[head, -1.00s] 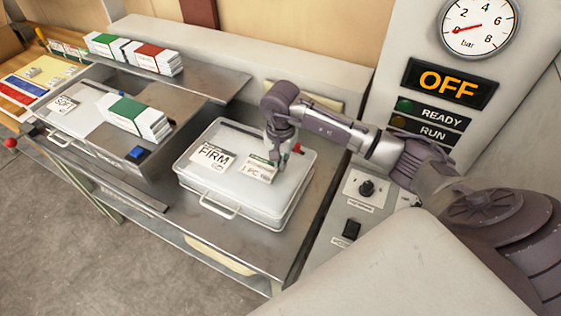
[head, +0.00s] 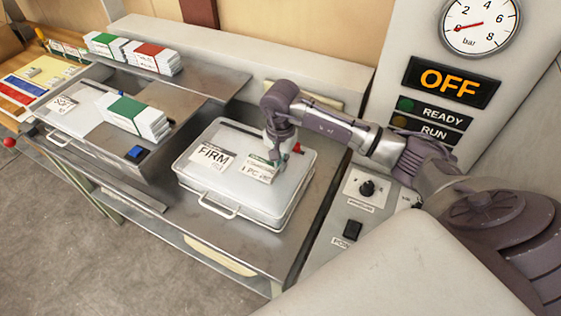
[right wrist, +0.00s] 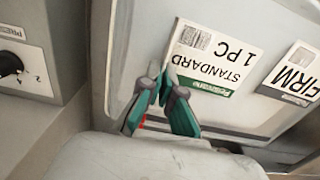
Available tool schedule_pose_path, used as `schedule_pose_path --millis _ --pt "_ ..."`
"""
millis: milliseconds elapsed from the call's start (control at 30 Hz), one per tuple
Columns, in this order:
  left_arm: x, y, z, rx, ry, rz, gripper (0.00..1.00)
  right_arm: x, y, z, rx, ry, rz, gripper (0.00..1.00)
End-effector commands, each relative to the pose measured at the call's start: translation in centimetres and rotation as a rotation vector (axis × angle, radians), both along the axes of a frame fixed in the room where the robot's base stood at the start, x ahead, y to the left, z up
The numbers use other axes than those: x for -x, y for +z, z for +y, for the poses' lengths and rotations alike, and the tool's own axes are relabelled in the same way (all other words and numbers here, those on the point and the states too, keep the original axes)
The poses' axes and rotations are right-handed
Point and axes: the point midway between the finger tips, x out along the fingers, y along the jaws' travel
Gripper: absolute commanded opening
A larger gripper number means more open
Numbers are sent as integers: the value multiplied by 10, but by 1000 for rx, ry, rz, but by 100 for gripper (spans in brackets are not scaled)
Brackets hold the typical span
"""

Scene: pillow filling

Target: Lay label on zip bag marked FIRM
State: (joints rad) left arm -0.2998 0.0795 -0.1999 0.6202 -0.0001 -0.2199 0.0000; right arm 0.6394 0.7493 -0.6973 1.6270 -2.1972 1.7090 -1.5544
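The zip bag marked FIRM (head: 222,190) is a clear, flat case with a front handle, lying closed on the metal bench. Its white FIRM tag is at the upper left of its top. A white label with a green band, reading STANDARD 1 PC (head: 257,172), is at the bag's top, right of the FIRM tag. It also shows upside down in the right wrist view (right wrist: 215,58). My right gripper (right wrist: 162,73) has its green-tipped fingers closed together at the label's corner and seems to pinch it. Whether the whole label touches the bag is unclear. My left gripper is out of view.
More stacks stand on the shelf behind (head: 152,55). A control panel with an OFF display (head: 450,82) stands at the right. The front bench strip is bare.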

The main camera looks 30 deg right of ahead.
Motion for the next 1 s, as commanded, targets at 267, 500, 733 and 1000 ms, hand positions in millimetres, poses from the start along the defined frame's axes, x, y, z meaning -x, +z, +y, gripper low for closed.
schedule_pose_path --millis 267,500,733,1000 --pt "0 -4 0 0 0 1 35 0 -4 0 0 0 0 0" --pt "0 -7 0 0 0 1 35 0 -6 0 0 0 0 0" --pt "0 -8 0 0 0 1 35 0 -7 0 0 0 0 13" --pt "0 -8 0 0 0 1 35 0 -7 0 0 0 0 35"
